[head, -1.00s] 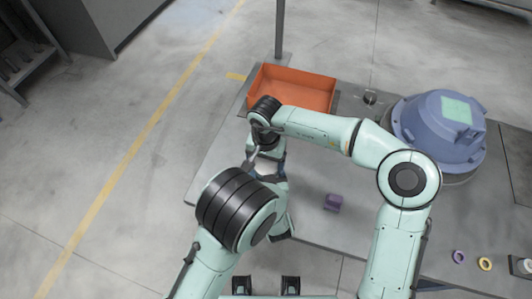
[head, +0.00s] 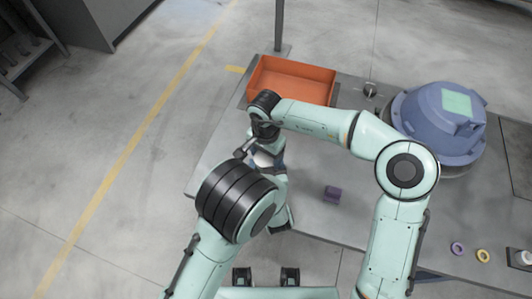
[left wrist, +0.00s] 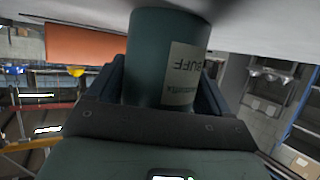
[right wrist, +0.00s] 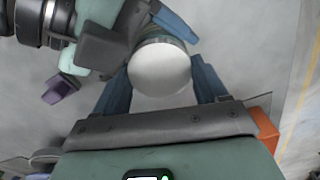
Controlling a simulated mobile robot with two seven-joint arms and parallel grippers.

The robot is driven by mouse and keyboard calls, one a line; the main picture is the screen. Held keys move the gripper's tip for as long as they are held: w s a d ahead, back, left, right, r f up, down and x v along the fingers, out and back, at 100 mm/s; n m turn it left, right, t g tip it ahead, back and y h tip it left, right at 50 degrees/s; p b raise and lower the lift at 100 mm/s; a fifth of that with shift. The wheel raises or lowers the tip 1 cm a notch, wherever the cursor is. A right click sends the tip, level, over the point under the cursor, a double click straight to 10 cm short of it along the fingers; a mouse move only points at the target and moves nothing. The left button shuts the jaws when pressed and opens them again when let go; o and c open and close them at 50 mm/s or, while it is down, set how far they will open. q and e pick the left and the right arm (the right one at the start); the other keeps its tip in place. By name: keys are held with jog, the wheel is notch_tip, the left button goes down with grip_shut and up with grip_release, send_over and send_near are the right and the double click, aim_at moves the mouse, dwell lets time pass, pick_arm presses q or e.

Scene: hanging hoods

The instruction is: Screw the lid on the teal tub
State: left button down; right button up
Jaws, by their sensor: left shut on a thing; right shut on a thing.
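The teal tub (left wrist: 150,60), a dark teal cylinder with a pale label, stands between the blue fingers of my left gripper (left wrist: 163,82), which is shut on it. In the right wrist view a round pale grey lid (right wrist: 160,70) covers the tub's end, and a strip of the tub's side shows beyond it. My right gripper (right wrist: 162,82) has its two blue fingers on either side of the lid and is shut on it. I cannot tell whether the lid is seated on the thread. In the head view my arms mostly hide tub and lid.
An orange bin (head: 292,82) stands at the table's far left. A large blue hood (head: 437,125) sits at the right. A purple block (head: 332,194) lies mid-table. A purple ring (head: 457,248) and a yellow ring (head: 483,255) lie near the front right. The table (head: 345,160) has clear room in the middle.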

jog(key=shift+a, duration=0.15)
jog(key=o, duration=1.2)
jog(key=shift+c, duration=0.2)
jog(key=shift+r, duration=2.3)
